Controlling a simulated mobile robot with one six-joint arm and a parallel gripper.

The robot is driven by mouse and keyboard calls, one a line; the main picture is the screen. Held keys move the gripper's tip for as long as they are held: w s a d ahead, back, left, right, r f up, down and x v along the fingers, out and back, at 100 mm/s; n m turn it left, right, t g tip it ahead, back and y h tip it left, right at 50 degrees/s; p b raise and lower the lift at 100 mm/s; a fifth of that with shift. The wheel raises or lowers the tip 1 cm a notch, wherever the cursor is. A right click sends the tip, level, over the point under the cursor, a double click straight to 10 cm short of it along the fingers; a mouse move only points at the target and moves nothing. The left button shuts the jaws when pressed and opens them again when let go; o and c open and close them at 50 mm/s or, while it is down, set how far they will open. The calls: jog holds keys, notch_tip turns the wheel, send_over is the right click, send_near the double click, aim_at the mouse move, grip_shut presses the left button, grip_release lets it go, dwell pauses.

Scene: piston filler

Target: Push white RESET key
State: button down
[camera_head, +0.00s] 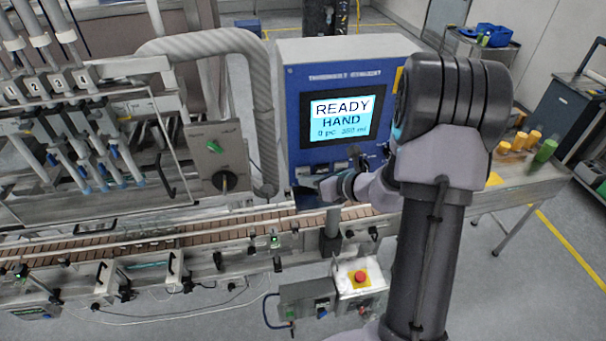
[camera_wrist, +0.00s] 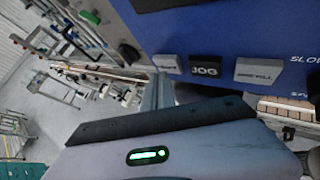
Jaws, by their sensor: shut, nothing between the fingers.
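A blue control panel (camera_head: 350,72) has a lit screen (camera_head: 337,116) reading "READY HAND". I cannot tell which key, if any, is RESET. My gripper (camera_head: 328,188) is shut and empty, just below and in front of the panel's lower edge. My wrist and arm hide part of the key row in the head view.
A conveyor (camera_head: 230,222) runs below the panel. A grey box with a black knob (camera_head: 222,181) and a thick hose (camera_head: 262,110) stand left of it. A box with a red emergency button (camera_head: 360,277) hangs below. A table (camera_head: 520,182) holds yellow and green items at right.

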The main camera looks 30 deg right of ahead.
jog(key=shift+s+a, duration=0.1)
jog(key=shift+s, duration=0.3)
jog(key=s, duration=0.2)
jog(key=s+a+b, duration=0.1)
jog(key=s, duration=0.1)
jog(key=shift+s+a+b, duration=0.2)
jog(key=shift+s+b, duration=0.1)
jog(key=shift+s, duration=0.1)
dwell(0.5)
